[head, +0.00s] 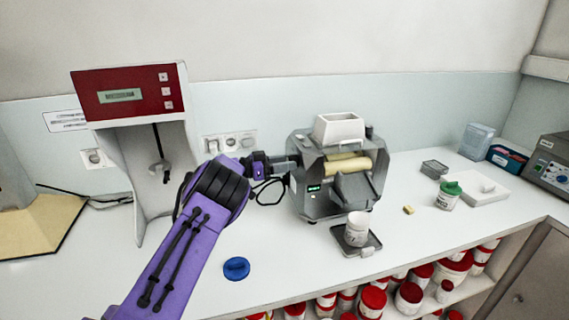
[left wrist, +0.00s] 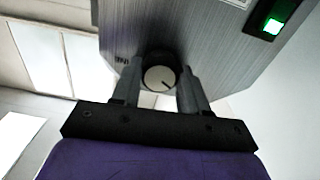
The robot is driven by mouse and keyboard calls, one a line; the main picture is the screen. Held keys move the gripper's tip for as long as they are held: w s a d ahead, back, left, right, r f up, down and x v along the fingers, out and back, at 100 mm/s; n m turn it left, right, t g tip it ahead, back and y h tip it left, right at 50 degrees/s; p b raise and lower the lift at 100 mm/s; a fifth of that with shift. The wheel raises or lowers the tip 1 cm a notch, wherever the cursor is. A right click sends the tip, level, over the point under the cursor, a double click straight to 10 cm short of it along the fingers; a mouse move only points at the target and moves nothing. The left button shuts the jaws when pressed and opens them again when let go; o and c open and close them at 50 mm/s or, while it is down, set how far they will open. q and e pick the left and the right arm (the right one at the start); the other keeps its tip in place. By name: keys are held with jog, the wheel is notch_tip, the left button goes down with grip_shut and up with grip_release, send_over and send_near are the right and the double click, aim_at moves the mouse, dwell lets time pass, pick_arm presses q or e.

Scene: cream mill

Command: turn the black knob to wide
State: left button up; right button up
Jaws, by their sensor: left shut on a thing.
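The cream mill (head: 309,207) is a grey metal machine with cream rollers (head: 348,165) and a white hopper on top. The black knob (left wrist: 159,77) is on the mill's side panel, with a pale round face and a dark pointer line towards the lower right. My left gripper (left wrist: 160,85) has one finger on each side of the knob and is shut on it. In the head view my left gripper (head: 284,163) reaches the mill's left side, and the knob is hidden there. My right gripper is not in view.
A white jar (head: 357,229) stands on a dark plate in front of the mill. A blue lid (head: 236,268) lies on the counter nearer to me. A stirrer with a red panel (head: 128,92) stands at left.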

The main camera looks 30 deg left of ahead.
pick_arm(q)
jog(key=o, duration=1.1)
jog(key=shift+c, duration=0.2)
jog(key=shift+s+a, duration=0.1)
jog(key=b+v, duration=0.3)
jog(key=v, duration=0.4)
jog(key=shift+a, duration=0.2)
